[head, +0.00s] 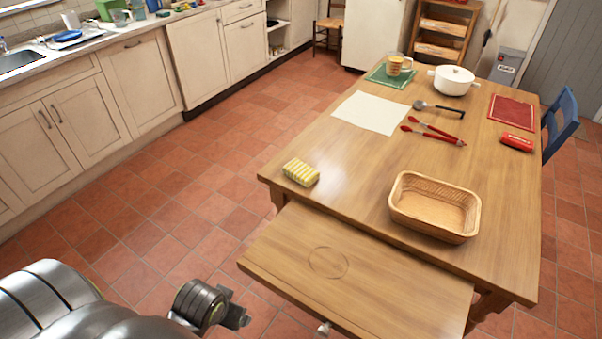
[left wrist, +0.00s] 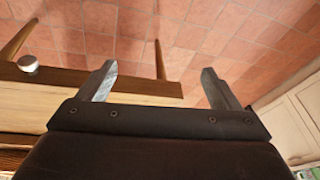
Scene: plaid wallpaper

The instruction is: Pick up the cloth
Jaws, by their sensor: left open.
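A yellow-and-white checked cloth (head: 301,173), folded into a thick small block, lies at the near left corner of the wooden table (head: 345,190). My left gripper (head: 240,314) is low in the head view, left of the pulled-out board and well apart from the cloth. In the left wrist view its two fingers (left wrist: 158,72) are spread, with nothing between them. The cloth does not show in the left wrist view. My right gripper is in neither view.
A pulled-out board (head: 385,300) with a knob juts from the table's near side. A wicker basket (head: 435,224) stands near the cloth. A white sheet (head: 371,112), red tongs (head: 433,134), a ladle and a white pot (head: 453,80) lie farther back. Tiled floor is clear at left.

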